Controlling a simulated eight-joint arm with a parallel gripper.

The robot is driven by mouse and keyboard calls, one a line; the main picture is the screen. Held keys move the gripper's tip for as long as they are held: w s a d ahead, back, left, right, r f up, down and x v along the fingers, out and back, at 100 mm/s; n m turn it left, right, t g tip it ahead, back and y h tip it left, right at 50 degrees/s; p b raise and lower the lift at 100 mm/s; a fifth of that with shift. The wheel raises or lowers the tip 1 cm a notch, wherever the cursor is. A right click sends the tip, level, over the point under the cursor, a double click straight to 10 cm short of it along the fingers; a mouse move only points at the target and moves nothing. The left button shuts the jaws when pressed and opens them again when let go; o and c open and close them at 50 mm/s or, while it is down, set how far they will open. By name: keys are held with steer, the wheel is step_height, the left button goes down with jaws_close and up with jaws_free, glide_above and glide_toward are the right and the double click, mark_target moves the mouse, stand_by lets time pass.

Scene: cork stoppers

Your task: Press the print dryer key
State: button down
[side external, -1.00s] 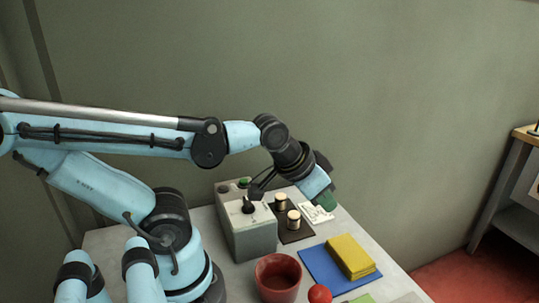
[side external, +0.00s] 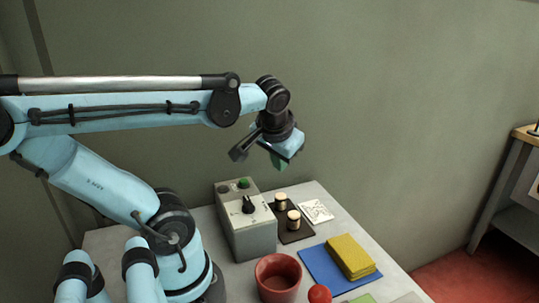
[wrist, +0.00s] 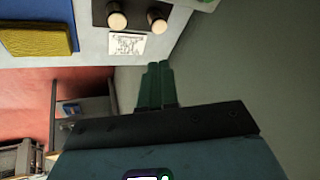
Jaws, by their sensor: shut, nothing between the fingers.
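A grey box (side external: 250,235), which looks like the print dryer, stands on the table with a black knob (side external: 248,205) on its top panel. A green key (side external: 243,184) and a dark round key (side external: 224,188) sit at the back of that panel. I cannot read any labels. My gripper (side external: 281,162) is in the air, above and to the right of the box, touching nothing. Its green fingers (wrist: 155,84) are together and empty in the wrist view. The box is not clearly visible in the wrist view.
Two cork-topped pieces (side external: 293,217) stand on a dark board (side external: 285,238) beside the box. A white printed card (side external: 316,210), a yellow block (side external: 350,256) on a blue mat (side external: 316,270), a reddish pot (side external: 278,277) and a red ball (side external: 320,293) are nearby.

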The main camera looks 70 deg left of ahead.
mark_target(245, 181)
steer(key=s+a+r+n+g+y, duration=0.2)
steer(key=s+a+r+n+g, duration=0.2)
steer(key=s+a, duration=0.2)
steer(key=shift+a+r+n+y, duration=0.3)
steer(key=shift+a+r+n, duration=0.1)
steer(key=shift+a, duration=0.35)
steer(key=shift+f, duration=4.4)
steer(key=shift+f, duration=0.2)
steer(key=shift+f, duration=0.25)
steer(key=shift+f, duration=0.4)
steer(key=shift+r, duration=0.85)
